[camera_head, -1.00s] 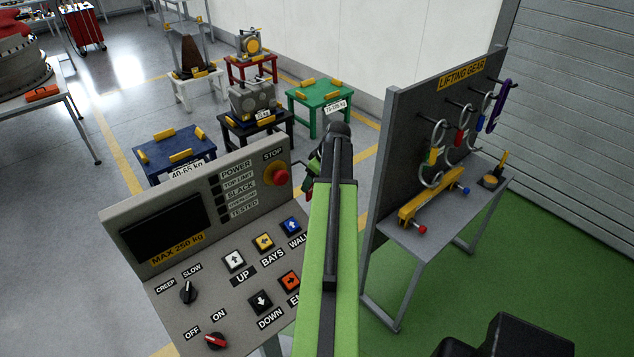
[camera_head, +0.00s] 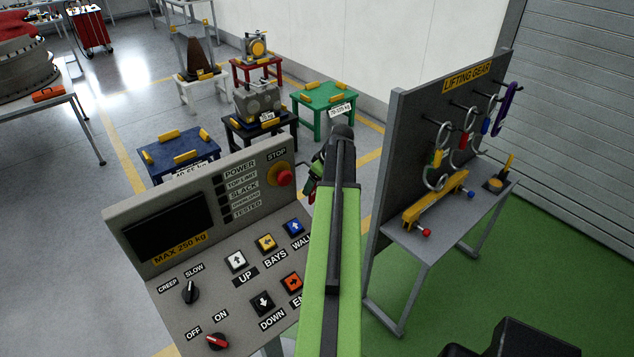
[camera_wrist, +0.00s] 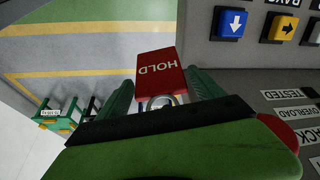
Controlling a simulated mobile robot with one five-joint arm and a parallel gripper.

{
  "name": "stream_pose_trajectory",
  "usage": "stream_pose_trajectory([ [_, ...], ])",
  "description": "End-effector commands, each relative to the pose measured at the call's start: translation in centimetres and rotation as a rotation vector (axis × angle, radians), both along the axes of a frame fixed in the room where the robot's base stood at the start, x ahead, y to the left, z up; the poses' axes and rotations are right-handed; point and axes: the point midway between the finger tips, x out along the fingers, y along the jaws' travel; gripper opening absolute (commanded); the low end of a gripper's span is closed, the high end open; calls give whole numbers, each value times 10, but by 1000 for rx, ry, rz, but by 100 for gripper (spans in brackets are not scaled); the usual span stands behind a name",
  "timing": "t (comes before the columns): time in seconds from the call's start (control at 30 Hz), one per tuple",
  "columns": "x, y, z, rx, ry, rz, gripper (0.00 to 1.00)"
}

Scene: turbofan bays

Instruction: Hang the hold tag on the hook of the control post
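The red hold tag (camera_wrist: 160,70), with white HOLD lettering, sits between the two green fingers of my gripper (camera_wrist: 160,85) in the wrist view. A metal ring (camera_wrist: 160,102) shows at its base. My gripper appears shut on the tag. In the head view my gripper (camera_head: 315,180) is beside the right edge of the control post (camera_head: 255,208), mostly hidden by my arm; a bit of red shows there. A thin dark line (camera_head: 302,163) juts from the post's right side near the STOP button; I cannot tell for sure that it is the hook. The post's panel also fills the wrist view's right side (camera_wrist: 203,50).
A lifting gear board (camera_head: 420,100) with hanging shackles and a shelf (camera_head: 400,240) stands right of my arm. Blue (camera_head: 180,155), green (camera_head: 325,97) and other small stands are behind the post. The red STOP button (camera_head: 284,176) is close to my gripper.

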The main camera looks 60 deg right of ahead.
Motion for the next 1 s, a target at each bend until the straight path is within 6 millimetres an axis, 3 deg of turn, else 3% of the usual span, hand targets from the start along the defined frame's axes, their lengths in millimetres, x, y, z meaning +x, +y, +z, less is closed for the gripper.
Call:
stream_pose_trajectory([
  [0.47, -2, 2, 4, 3, 4, 2, 89],
  [0.67, -13, 2, 35, 1, 2, 0, 89],
  [1.0, -43, 5, 106, 0, -1, -1, 89],
])
